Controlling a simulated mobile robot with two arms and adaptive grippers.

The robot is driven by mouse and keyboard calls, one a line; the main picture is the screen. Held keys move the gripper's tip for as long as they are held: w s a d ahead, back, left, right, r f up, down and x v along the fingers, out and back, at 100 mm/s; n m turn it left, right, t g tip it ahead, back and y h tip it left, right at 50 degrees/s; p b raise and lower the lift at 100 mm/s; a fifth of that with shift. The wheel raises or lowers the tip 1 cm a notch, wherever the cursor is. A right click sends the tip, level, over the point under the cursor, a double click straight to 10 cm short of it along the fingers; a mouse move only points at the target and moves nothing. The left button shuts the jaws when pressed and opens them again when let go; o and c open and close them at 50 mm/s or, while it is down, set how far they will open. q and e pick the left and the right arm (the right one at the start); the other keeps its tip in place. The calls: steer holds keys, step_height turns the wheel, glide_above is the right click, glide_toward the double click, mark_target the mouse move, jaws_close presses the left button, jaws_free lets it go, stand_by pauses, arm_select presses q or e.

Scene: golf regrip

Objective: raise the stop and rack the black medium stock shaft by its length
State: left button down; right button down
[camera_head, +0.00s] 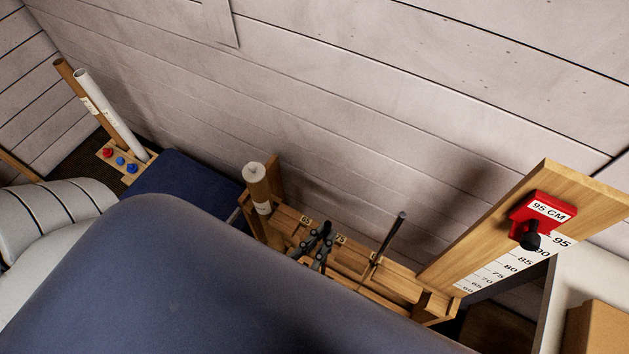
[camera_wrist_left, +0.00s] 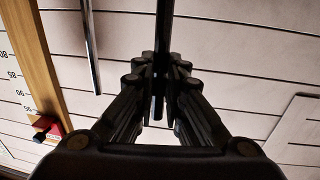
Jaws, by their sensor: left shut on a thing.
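My left gripper (camera_head: 321,242) is over the middle of the wooden rack (camera_head: 400,283), near slot labels that seem to read 65 and 75. In the left wrist view the gripper (camera_wrist_left: 161,80) is shut on a black shaft (camera_wrist_left: 162,28), whose end sticks out between the fingers. In the head view the held shaft is hard to tell from the dark fingers. The red stop (camera_head: 543,208), marked 95 CM and with a black knob, sits high on the wooden board with its scale (camera_head: 500,272), near the 95 mark. My right gripper is out of view.
Another thin shaft (camera_head: 391,236) stands tilted in the rack, right of my gripper. A thick tan tube (camera_head: 257,187) with a pale top stands at the rack's left end. Tall tubes (camera_head: 110,110) stand far left beside red and blue knobs. A plank wall runs behind.

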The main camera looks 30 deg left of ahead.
arm_select(q)
steer(key=w+f+b, duration=0.2)
steer(key=w+f, duration=0.3)
steer(key=w, duration=0.4)
steer(key=shift+f, duration=0.2)
steer(key=shift+d, duration=0.1)
stand_by(0.5)
steer(key=c, duration=1.6)
jaws_free()
